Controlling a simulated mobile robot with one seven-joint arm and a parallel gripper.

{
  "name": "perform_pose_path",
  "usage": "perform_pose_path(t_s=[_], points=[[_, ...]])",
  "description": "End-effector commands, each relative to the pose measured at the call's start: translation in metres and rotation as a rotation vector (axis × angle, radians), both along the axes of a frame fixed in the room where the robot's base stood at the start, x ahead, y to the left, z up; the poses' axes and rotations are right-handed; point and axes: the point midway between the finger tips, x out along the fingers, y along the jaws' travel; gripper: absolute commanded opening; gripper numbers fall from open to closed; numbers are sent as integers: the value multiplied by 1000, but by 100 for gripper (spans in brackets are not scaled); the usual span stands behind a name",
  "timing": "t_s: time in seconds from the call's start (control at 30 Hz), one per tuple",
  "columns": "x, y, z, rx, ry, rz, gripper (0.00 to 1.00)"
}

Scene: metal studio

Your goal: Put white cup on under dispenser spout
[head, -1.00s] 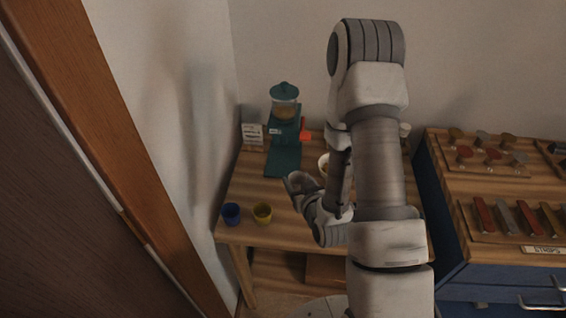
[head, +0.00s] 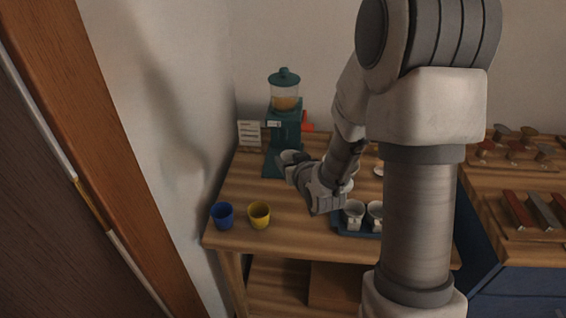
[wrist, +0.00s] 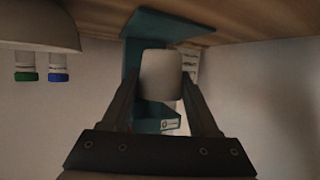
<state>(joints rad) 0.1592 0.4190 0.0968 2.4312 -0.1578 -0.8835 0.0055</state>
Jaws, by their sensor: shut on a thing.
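The teal dispenser (head: 285,115), with a clear container of amber contents, stands at the back left of the wooden table. My gripper (wrist: 160,82) is shut on a white cup (wrist: 161,70), which sits between its two fingers in the wrist view. The dispenser (wrist: 150,25) is behind the cup in the wrist view, which looks upside down. The spout is not clear to see, and I cannot tell whether the cup touches the base.
A blue cup (head: 222,216) and a yellow cup (head: 258,215) stand at the table's front left. A dark blue tray (head: 345,230) with white cups is right of my gripper, partly hidden by my arm. A white card (head: 249,134) stands left of the dispenser.

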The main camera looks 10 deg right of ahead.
Motion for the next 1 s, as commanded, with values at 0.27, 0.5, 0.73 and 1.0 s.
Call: perform_pose_path(t_s=[0.27, 0.5, 0.73, 1.0], points=[[59, 5, 1, 0, 1, 1, 1], [70, 6, -5, 0, 3, 1, 1], [69, 6, -35, -1, 3, 0, 1], [69, 6, -35, -1, 1, 0, 1]])
